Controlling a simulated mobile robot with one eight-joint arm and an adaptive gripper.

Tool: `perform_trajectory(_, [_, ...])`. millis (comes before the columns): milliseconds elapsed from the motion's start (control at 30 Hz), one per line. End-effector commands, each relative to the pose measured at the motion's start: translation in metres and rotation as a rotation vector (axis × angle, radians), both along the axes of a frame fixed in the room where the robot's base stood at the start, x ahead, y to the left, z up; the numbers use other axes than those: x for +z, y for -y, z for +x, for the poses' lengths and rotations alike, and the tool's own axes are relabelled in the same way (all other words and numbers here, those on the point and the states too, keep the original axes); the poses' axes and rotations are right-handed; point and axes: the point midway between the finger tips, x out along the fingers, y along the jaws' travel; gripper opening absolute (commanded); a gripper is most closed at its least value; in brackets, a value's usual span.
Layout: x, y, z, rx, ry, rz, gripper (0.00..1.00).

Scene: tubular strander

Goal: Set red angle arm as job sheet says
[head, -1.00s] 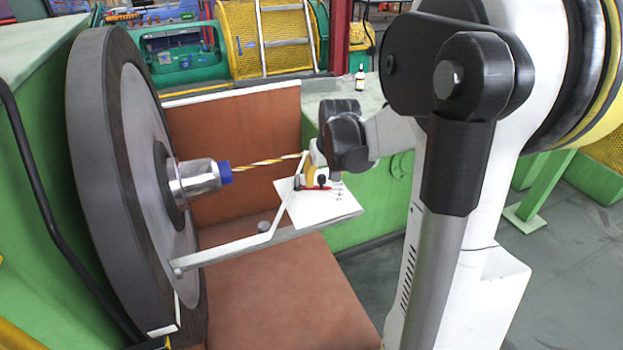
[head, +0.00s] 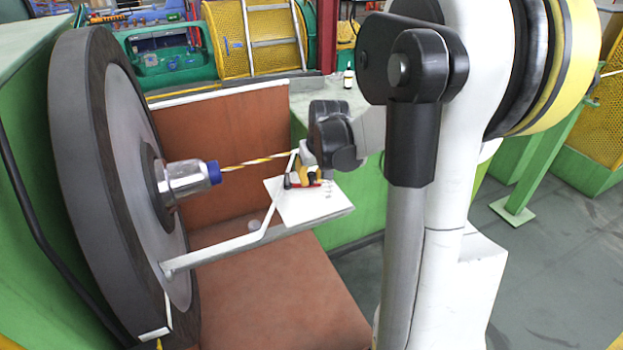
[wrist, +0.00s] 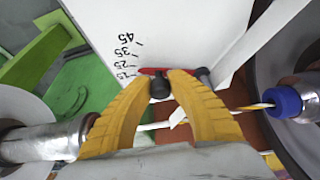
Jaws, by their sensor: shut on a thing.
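The red angle arm (wrist: 151,71) lies low across the white scale plate (wrist: 185,30) in the wrist view, with a dark pivot (wrist: 203,75) at its right end. The plate has printed marks 15, 25, 35 and 45, upside down here. The arm's left tip is near the low-number end; the exact reading cannot be told. My gripper (wrist: 168,76) has its yellow fingers around the black knob (wrist: 160,89) on the arm. In the head view, the red arm (head: 306,184) and plate (head: 306,207) sit on a metal bracket. No job sheet can be made out.
A large dark wheel (head: 85,190) with a blue-tipped hub (head: 214,172) stands left of the plate. A yellow-and-white strand (head: 256,161) runs from the hub past my gripper. A small bottle (head: 348,78) stands on the green ledge behind.

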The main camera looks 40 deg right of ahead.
Motion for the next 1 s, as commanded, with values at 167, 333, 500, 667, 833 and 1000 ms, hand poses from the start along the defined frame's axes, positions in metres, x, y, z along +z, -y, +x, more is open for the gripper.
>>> perform_trajectory(167, [-0.001, 0.005, 0.006, 0.109, 0.000, 0.001, 0.00])
perform_trajectory(333, [-0.001, 0.005, 0.007, 0.129, 0.000, 0.002, 0.00])
perform_trajectory(500, [-0.001, 0.005, 0.007, 0.127, 0.001, 0.001, 0.29])
perform_trajectory(667, [0.000, 0.005, 0.007, 0.127, 0.001, 0.001, 0.44])
perform_trajectory(833, [0.000, 0.005, 0.007, 0.126, 0.001, 0.001, 0.44])
perform_trajectory(1000, [0.012, 0.004, 0.002, 0.126, 0.001, 0.001, 0.44])
